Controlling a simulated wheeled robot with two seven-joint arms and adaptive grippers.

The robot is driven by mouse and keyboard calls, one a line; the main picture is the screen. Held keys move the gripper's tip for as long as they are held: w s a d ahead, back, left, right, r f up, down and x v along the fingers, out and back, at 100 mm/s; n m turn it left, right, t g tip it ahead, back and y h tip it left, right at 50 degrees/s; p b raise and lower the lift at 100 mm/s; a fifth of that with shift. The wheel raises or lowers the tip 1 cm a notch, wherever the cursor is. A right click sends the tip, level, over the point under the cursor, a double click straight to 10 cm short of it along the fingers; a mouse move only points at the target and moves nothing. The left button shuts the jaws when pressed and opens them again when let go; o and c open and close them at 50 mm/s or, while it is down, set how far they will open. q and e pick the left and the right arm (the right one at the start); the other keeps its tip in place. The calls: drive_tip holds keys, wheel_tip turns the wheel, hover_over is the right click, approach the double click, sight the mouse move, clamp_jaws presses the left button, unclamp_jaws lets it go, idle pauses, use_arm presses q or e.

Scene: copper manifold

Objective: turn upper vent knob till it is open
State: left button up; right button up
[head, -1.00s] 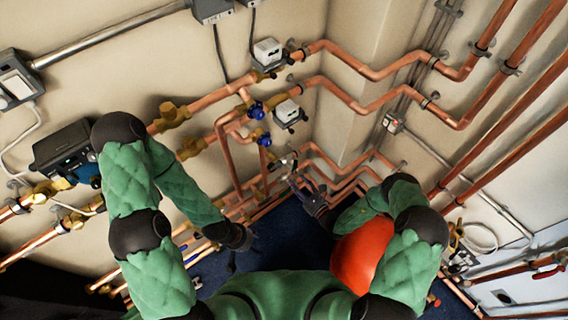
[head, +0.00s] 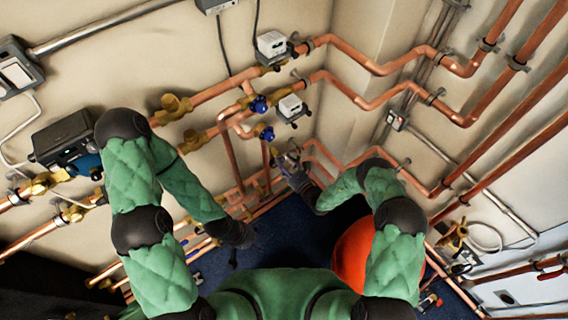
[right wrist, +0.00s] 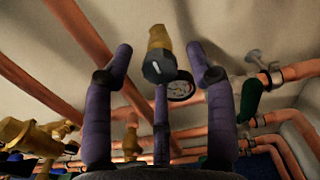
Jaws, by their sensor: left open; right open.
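In the right wrist view a brass fitting with a dark, flat-faced knob end (right wrist: 158,68) shows between the spread purple fingers of my right gripper (right wrist: 160,58). I cannot tell for sure that this is the upper vent knob. No finger is visibly closed on it. In the head view my right gripper (head: 287,160) is open by the lower pipes near the wall corner, below two blue knobs, an upper one (head: 260,104) and a lower one (head: 267,133). My left gripper (head: 238,243) is open and empty, low over the dark floor.
A round gauge (right wrist: 181,90) sits just behind the brass fitting. A green handle (right wrist: 250,97) is to the right of the fingers. Copper pipes (head: 350,90) run along both walls. A red-orange round vessel (head: 352,255) stands by my right arm. A grey device (head: 65,140) is at left.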

drive_tip(key=shift+c, duration=0.3)
clamp_jaws()
drive_tip(key=shift+n, duration=0.3)
drive_tip(key=n, duration=1.1)
drive_tip(key=shift+n, duration=0.3)
drive_tip(key=n, duration=0.6)
drive_tip(key=shift+b, duration=0.3)
drive_tip(key=n, duration=0.5)
drive_tip(key=shift+n, duration=0.4)
